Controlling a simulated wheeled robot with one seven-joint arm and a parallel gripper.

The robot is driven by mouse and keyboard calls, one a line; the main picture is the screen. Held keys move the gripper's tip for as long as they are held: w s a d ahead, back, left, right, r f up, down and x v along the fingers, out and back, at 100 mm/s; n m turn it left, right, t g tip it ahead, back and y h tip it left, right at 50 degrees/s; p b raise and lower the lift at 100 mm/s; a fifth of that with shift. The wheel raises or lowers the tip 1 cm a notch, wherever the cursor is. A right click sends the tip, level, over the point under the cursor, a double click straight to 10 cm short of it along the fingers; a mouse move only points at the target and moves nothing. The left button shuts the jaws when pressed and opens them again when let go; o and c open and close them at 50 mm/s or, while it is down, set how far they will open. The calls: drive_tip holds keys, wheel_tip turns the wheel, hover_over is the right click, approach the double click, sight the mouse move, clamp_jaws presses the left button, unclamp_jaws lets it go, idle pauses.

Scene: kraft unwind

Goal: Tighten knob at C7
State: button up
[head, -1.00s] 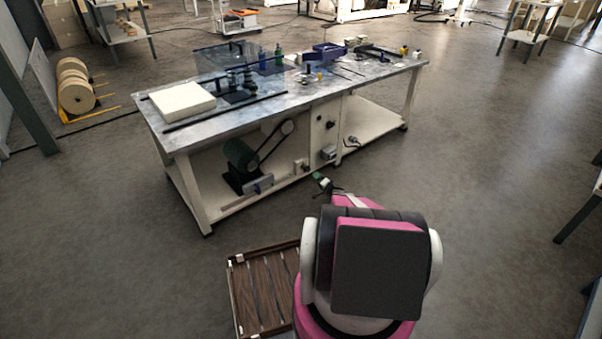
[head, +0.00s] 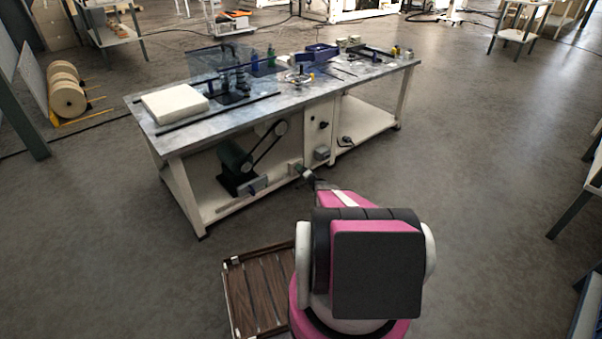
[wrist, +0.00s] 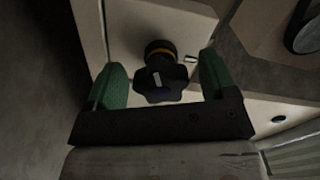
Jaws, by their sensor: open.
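A black lobed knob (wrist: 160,85) with a yellow ring at its base sits on a pale panel (wrist: 130,25) in the wrist view. My gripper (wrist: 161,68) has its two green fingers apart, one on each side of the knob. Gaps show between the fingers and the knob, so it is not clamped. No C7 label is readable. In the head view my gripper (head: 307,176) is low at the front of the workbench, by its lower shelf; the knob cannot be made out there.
The workbench (head: 225,119) carries a white block (head: 175,103), bottles and a blue bin (head: 321,52). A green motor with a belt (head: 237,165) stands on its lower shelf, left of my gripper. A slatted wooden pallet (head: 256,296) lies on the floor.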

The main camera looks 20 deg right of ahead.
drive_tip(key=c, duration=0.9)
drive_tip(key=shift+m, duration=0.3)
drive_tip(key=m, duration=0.5)
drive_tip(key=shift+r, duration=0.1)
drive_tip(key=m, duration=0.5)
drive_tip(key=shift+s+r+m, duration=0.1)
drive_tip(key=shift+r+m, duration=0.05)
drive_tip(key=shift+m, duration=0.25)
drive_tip(key=m, duration=0.5)
drive_tip(key=shift+d, duration=0.15)
drive_tip(key=m, duration=0.6)
drive_tip(key=shift+d+r, duration=0.1)
